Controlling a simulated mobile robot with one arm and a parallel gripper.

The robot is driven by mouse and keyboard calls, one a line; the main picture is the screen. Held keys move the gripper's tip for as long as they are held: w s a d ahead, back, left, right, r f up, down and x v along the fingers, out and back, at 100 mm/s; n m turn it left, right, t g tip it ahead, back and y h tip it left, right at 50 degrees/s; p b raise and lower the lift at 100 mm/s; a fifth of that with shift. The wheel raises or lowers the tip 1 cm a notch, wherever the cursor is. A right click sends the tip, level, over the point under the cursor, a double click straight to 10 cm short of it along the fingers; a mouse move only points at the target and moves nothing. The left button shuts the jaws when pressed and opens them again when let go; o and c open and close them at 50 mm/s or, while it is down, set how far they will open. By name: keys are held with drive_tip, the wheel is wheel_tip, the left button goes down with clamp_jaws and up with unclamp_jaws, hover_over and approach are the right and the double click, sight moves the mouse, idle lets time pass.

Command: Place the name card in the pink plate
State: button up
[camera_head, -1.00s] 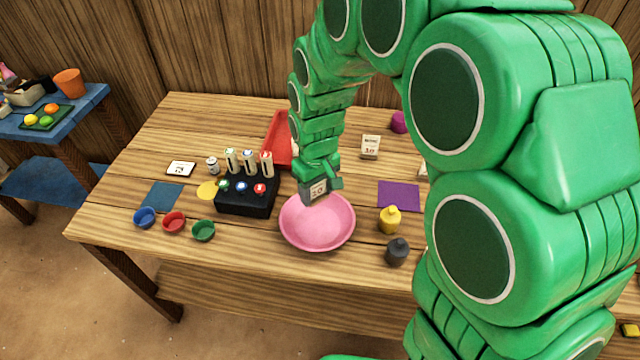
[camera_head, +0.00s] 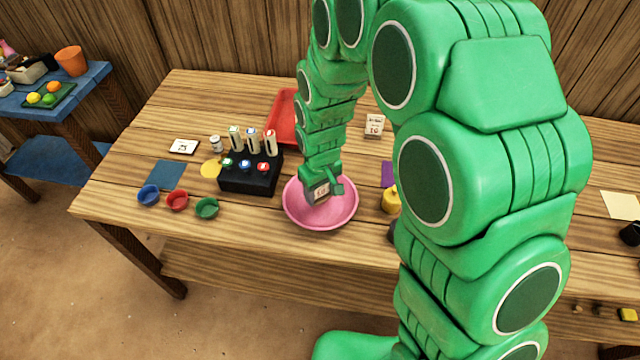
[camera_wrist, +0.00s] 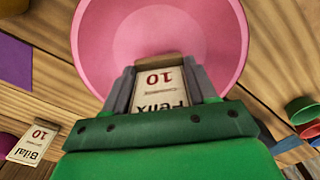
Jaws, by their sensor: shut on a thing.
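The pink plate (camera_head: 345,212) is a round, bowl-like dish near the front of the table. It also fills the upper middle of the wrist view (camera_wrist: 95,40). My gripper (camera_head: 320,194) is over the plate and is shut on a name card. The card (camera_wrist: 160,88) is white with "10" and "Felix" printed on it, upside down in the wrist view. It also shows between the fingers in the head view (camera_head: 321,190). Whether the card touches the plate's bottom cannot be told. A second card (camera_head: 374,126), reading "Bilal" and "10" in the wrist view (camera_wrist: 32,142), stands behind on the table.
A black block (camera_head: 247,180) with upright tubes stands left of the plate. Blue (camera_head: 149,195), red (camera_head: 177,200) and green (camera_head: 207,208) cups line the front left. A red tray (camera_head: 284,115) lies behind.

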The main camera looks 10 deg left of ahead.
drive_tip(key=shift+f, duration=0.55)
drive_tip(key=o, duration=1.1)
drive_tip(key=shift+o, duration=0.2)
wheel_tip(320, 180, up, 6)
drive_tip(key=shift+r, duration=0.5)
